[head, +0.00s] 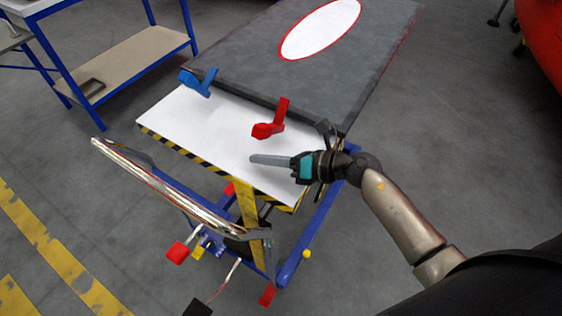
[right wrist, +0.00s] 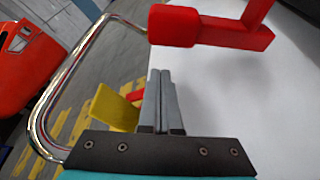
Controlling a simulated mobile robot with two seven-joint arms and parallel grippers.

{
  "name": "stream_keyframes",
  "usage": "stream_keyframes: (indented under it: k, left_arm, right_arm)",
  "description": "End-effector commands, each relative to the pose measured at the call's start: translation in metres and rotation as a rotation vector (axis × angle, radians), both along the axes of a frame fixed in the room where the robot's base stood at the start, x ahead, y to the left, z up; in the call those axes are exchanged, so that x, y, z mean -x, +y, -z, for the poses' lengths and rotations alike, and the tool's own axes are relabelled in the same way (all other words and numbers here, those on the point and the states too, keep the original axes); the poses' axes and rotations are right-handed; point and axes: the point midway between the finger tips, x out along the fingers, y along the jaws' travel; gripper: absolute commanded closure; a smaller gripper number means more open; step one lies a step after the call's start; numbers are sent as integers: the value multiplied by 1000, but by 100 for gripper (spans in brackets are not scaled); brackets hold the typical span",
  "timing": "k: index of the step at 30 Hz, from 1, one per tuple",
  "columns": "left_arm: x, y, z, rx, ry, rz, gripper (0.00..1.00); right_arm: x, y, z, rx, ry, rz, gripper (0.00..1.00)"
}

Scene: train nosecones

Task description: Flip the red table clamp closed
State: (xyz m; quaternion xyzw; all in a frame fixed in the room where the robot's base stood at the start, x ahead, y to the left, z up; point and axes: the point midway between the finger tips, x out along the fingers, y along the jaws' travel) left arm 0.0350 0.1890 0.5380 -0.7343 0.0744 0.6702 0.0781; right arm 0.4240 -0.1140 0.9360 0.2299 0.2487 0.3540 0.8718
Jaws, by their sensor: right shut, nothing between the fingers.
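The red table clamp (head: 274,122) is at the near edge of the dark grey panel, above the white table top. Its upright part rises from the panel edge and its thick red end points toward the near left. In the right wrist view the red clamp (right wrist: 210,26) crosses the top, beyond the fingertips. My right gripper (head: 254,160) is shut and empty, below the clamp in the head view and apart from it. Its two grey fingers (right wrist: 160,75) lie together in the right wrist view. My left gripper is not in view.
A blue clamp (head: 198,82) sits on the panel's left corner. The white table top (head: 190,118) has a striped edge. A chrome handle rail (head: 165,187) runs along the cart's near left side. A blue-framed workbench (head: 130,62) stands at the upper left.

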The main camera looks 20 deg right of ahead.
Motion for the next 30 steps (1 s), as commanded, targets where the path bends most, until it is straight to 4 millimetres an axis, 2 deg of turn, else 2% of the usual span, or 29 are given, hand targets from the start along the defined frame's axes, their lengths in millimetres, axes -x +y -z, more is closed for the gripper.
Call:
stream_keyframes:
  k: [1,7,30]
  left_arm:
    - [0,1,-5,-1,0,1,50]
    - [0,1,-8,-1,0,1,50]
    - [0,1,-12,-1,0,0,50]
  right_arm:
    - [-4,-7,-11,6,-7,3,100]
    - [-10,-15,-25,5,-4,1,100]
    - [-12,-18,-32,-41,33,1,100]
